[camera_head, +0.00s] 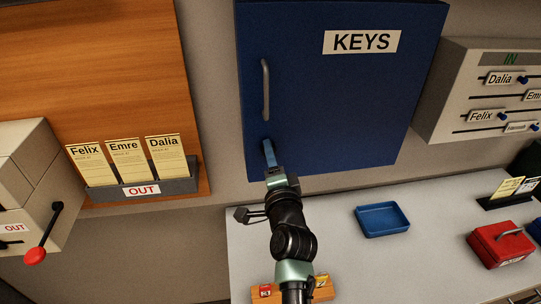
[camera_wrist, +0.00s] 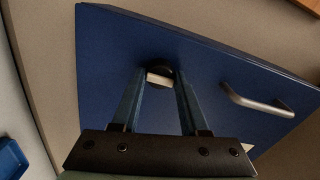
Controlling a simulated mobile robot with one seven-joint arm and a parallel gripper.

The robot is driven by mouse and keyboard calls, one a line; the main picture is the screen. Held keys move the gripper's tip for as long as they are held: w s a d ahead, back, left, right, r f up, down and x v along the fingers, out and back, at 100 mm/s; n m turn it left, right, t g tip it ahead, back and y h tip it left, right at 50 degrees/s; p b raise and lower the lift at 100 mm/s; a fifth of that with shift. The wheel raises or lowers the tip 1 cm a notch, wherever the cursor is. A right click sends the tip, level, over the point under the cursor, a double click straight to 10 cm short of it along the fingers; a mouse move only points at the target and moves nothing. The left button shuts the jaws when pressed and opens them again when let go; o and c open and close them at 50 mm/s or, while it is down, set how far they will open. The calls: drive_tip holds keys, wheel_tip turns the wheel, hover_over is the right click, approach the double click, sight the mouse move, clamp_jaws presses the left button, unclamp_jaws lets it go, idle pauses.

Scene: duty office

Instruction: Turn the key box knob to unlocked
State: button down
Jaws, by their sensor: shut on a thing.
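The key box (camera_head: 340,100) is a blue wall cabinet with a white KEYS label (camera_head: 361,42) and a grey bar handle (camera_head: 265,90) on its door. The knob (camera_wrist: 160,76) is dark and round with a pale bar across it, low on the door near its edge. It shows in the wrist view between my fingertips. My gripper (camera_wrist: 160,84) is shut on the knob, one finger on each side. In the head view my gripper (camera_head: 268,149) reaches the lower left of the door and hides the knob. The door looks closed. Knob markings cannot be made out.
Below the box is a pale desk (camera_head: 330,225) with a blue tray (camera_head: 382,219) and a red box (camera_head: 501,244). A board with an OUT card holder (camera_head: 142,190) hangs left. A white IN panel (camera_head: 490,90) stands close to the box's right side.

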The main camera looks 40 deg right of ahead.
drive_tip(key=shift+c, duration=2.2)
unclamp_jaws()
drive_tip(key=shift+s, duration=0.1)
drive_tip(key=b+v, duration=0.1)
drive_tip(key=v, duration=1.1)
drive_tip(key=shift+s+a, duration=0.2)
drive_tip(key=shift+s, duration=0.2)
